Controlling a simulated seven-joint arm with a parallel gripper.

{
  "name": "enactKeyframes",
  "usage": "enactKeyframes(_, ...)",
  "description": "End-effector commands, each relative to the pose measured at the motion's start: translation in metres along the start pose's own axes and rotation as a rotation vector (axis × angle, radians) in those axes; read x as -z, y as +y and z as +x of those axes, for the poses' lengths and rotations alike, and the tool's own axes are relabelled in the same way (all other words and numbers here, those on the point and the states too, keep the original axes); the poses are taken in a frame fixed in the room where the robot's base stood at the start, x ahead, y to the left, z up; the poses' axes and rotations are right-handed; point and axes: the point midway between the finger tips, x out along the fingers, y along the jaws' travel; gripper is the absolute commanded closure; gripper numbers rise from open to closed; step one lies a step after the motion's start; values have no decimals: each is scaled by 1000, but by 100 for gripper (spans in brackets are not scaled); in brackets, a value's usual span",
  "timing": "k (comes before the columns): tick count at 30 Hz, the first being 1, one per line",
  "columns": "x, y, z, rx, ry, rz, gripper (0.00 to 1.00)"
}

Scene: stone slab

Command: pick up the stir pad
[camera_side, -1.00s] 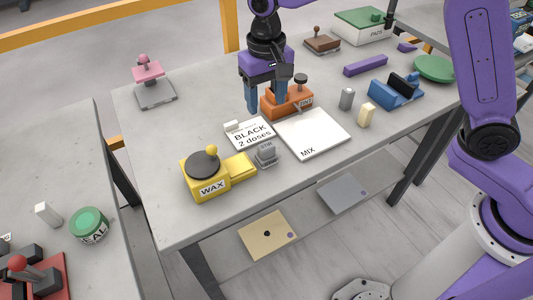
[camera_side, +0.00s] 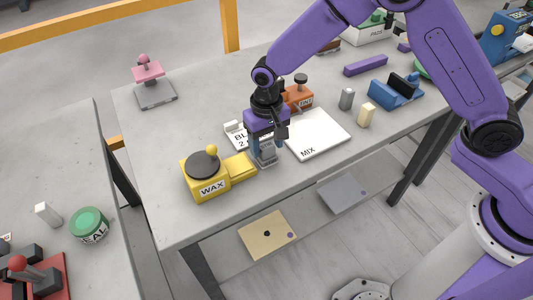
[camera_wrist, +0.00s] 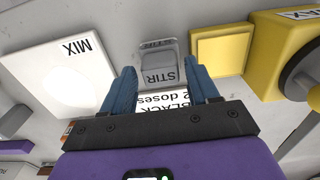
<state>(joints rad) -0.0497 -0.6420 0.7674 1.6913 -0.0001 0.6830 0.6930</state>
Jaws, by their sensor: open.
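The stir pad is a small grey block with STIR on it. In the side view the stir pad (camera_side: 267,157) stands on the stone slab right of the yellow WAX box, partly hidden by my fingers. My gripper (camera_side: 265,146) points down over it, open, with the blue fingers around its upper part. In the wrist view the stir pad (camera_wrist: 160,72) appears between the fingertips of my gripper (camera_wrist: 163,68), with space showing on both sides. Whether a finger touches it I cannot tell.
The yellow WAX box (camera_side: 207,187) is close on the left, its flat yellow part (camera_side: 241,166) nearest the pad. The white MIX board (camera_side: 318,136) lies at right. The BLACK card (camera_side: 236,140) is partly hidden behind my gripper. The slab's front edge is near.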

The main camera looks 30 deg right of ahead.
Motion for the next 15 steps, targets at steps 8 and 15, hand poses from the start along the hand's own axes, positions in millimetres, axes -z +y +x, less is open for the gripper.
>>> enactKeyframes(8,-1,-1,30,0,0,0,40)
enactKeyframes(15,0,-1,31,1,1,-1,40)
